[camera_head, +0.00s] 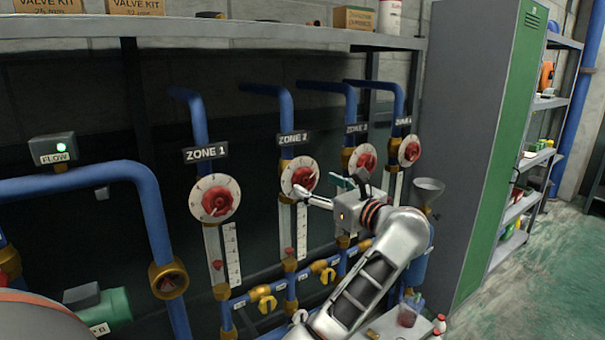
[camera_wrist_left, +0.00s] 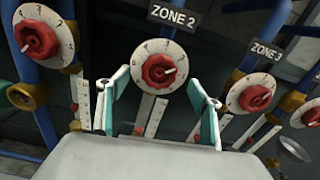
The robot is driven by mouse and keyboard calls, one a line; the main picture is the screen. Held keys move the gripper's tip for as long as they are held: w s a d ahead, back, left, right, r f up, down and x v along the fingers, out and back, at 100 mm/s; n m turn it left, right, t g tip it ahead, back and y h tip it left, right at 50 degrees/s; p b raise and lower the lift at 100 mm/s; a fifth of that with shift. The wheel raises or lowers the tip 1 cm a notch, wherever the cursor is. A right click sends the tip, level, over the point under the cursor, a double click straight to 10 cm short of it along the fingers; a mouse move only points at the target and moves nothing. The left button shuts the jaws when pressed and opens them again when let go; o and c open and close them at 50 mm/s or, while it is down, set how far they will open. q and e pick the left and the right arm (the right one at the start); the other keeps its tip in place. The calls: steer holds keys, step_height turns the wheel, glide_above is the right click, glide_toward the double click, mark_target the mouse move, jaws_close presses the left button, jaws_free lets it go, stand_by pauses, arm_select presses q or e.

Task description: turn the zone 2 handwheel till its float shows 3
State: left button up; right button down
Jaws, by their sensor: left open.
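The zone 2 handwheel (camera_head: 302,175) is a red knob on a round white numbered dial, under its ZONE 2 sign (camera_head: 293,138). In the left wrist view the red knob (camera_wrist_left: 159,71) is centred between the finger tips. My left gripper (camera_head: 320,188) is open, in front of and just right of the dial; its green-and-white fingers (camera_wrist_left: 160,88) stand on either side of it, and I cannot tell whether they touch it. Below the dial are a clear tube and a white scale (camera_head: 301,232). A reddish float shows low there, but its reading is too small to tell. My right gripper is not in view.
The zone 1 handwheel (camera_head: 215,199) is at the left, the zone 3 handwheel (camera_head: 363,160) and zone 4 handwheel (camera_head: 409,150) at the right. Blue pipes and yellow valves (camera_head: 267,303) run below. A grey funnel (camera_head: 428,186) and a cabinet (camera_head: 465,150) stand right of my arm.

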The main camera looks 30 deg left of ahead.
mark_target(306, 183)
arm_select(q)
steer(key=shift+s+f, duration=0.1)
steer(key=shift+f, duration=0.4)
steer(key=p+x, duration=0.1)
steer(key=x, duration=0.6)
steer(key=shift+w+a+p, duration=0.2)
steer(key=shift+w+p, duration=0.05)
steer(key=shift+p, duration=0.15)
steer(key=c, duration=1.2)
